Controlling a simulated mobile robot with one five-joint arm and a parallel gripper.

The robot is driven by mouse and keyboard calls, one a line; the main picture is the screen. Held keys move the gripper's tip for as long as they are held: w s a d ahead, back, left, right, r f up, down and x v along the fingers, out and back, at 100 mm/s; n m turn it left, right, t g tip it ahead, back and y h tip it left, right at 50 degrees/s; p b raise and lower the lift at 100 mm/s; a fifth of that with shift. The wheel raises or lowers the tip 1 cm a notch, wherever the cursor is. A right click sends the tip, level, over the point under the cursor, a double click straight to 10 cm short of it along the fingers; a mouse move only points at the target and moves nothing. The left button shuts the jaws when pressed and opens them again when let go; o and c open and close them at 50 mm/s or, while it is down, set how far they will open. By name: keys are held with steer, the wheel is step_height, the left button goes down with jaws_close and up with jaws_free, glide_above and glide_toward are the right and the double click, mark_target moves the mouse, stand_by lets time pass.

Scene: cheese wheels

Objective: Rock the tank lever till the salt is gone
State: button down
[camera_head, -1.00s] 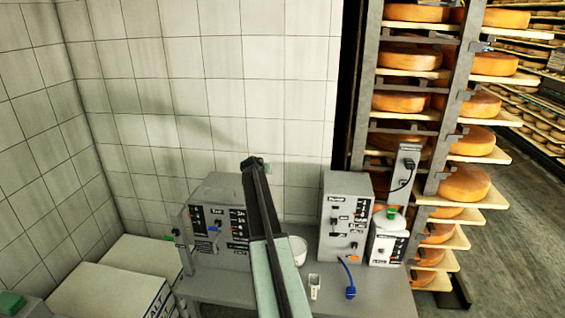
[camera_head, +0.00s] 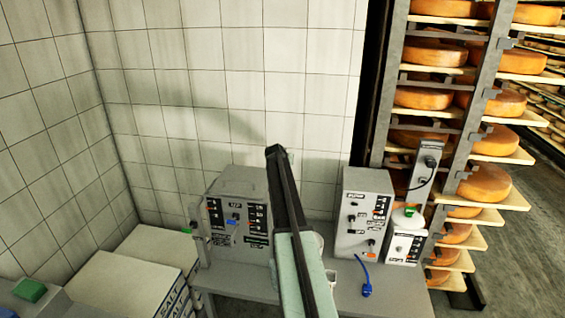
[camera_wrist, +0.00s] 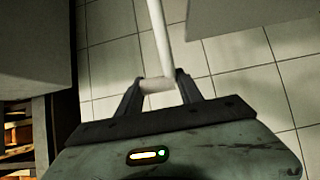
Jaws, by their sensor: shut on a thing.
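In the wrist view my gripper (camera_wrist: 160,84) is shut on the short pale crossbar at the end of a white rod, which looks like the lever (camera_wrist: 158,32). The rod runs up and out of the top of the picture, tilted slightly left. What the rod joins to is hidden. White sacks or boxes (camera_head: 125,275) marked with lettering that looks like "SALT" stand at the lower left. I cannot tell which thing is the tank.
Two grey control boxes (camera_head: 238,190) (camera_head: 365,200) stand on a grey table (camera_head: 390,298) against the tiled wall. A rack of cheese wheels (camera_head: 488,184) stands at right. Open floor (camera_head: 535,235) lies beyond it.

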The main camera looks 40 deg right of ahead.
steer(key=shift+s+d, duration=0.25)
steer(key=c, duration=0.9)
jaws_free()
steer(key=shift+c, duration=0.2)
steer(key=shift+o, duration=0.5)
steer(key=shift+w+f, duration=0.1)
steer(key=shift+a, duration=0.15)
steer(key=p+v, duration=0.4)
steer(key=v, duration=0.3)
steer(key=shift+a+r+p, duration=0.2)
steer(key=shift+r+p, duration=0.05)
steer(key=shift+p, duration=0.05)
